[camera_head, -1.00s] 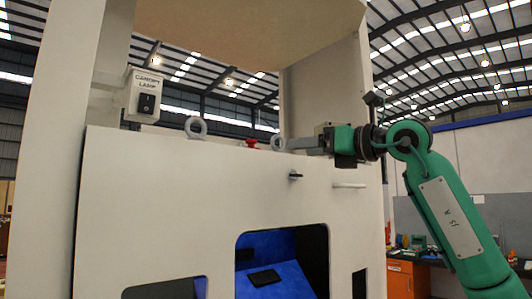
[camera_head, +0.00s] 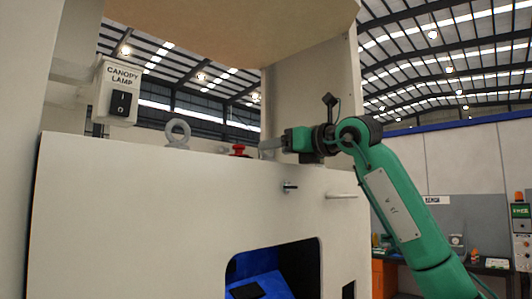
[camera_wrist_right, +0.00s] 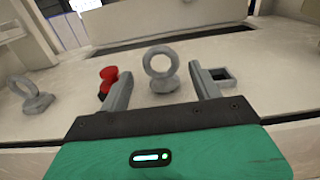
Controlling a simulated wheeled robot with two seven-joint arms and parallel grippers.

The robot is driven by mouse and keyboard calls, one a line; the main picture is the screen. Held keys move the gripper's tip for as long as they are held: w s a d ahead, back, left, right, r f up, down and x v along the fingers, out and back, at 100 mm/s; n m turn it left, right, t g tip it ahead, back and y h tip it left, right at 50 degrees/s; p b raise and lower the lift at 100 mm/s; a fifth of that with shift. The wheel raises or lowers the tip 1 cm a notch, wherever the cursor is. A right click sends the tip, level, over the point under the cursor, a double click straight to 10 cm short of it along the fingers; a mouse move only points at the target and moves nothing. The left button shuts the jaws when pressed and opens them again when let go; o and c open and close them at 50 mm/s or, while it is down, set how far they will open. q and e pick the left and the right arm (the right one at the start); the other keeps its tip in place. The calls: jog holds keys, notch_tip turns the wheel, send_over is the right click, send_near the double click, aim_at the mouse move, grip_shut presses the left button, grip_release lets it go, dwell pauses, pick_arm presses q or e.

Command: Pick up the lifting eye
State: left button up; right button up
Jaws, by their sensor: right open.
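A grey ring-shaped lifting eye (camera_wrist_right: 162,68) on a round base stands upright on the pale top, in the wrist view between the finger lines of my open right gripper (camera_wrist_right: 157,72). The fingers do not appear to touch it. A second similar grey eye (camera_wrist_right: 30,95) stands at the left of that view. In the head view one eye (camera_head: 178,133) stands on the top of the white cabinet (camera_head: 150,200). My right gripper (camera_head: 268,146) reaches in from the right over that top and hides what lies behind it. My left gripper is not in view.
A red knob (camera_wrist_right: 108,78) stands beside the left finger, also seen in the head view (camera_head: 240,150). A canopy lamp switch box (camera_head: 121,92) hangs at the left. A tall white post (camera_head: 312,95) rises behind the gripper.

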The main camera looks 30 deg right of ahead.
aim_at(265, 157)
jog(key=shift+w+a+r+p, duration=0.15)
jog(key=shift+w+r+p, duration=0.25)
jog(key=shift+w+p, duration=0.35)
jog(key=p+x, duration=0.2)
jog(key=x, duration=0.1)
jog(key=shift+f, duration=0.1)
jog(key=shift+w+a, duration=0.1)
jog(key=shift+w, duration=0.05)
pick_arm(q)
jog(key=r, duration=0.3)
jog(key=shift+s+a+r, duration=0.15)
jog(key=shift+a+r, duration=0.1)
jog(key=shift+r, duration=0.1)
pick_arm(e)
jog(key=shift+f, duration=0.1)
jog(key=shift+c, duration=0.4)
jog(key=c, duration=0.9)
pick_arm(q)
jog(key=shift+w, duration=0.25)
pick_arm(e)
jog(key=shift+c, duration=0.2)
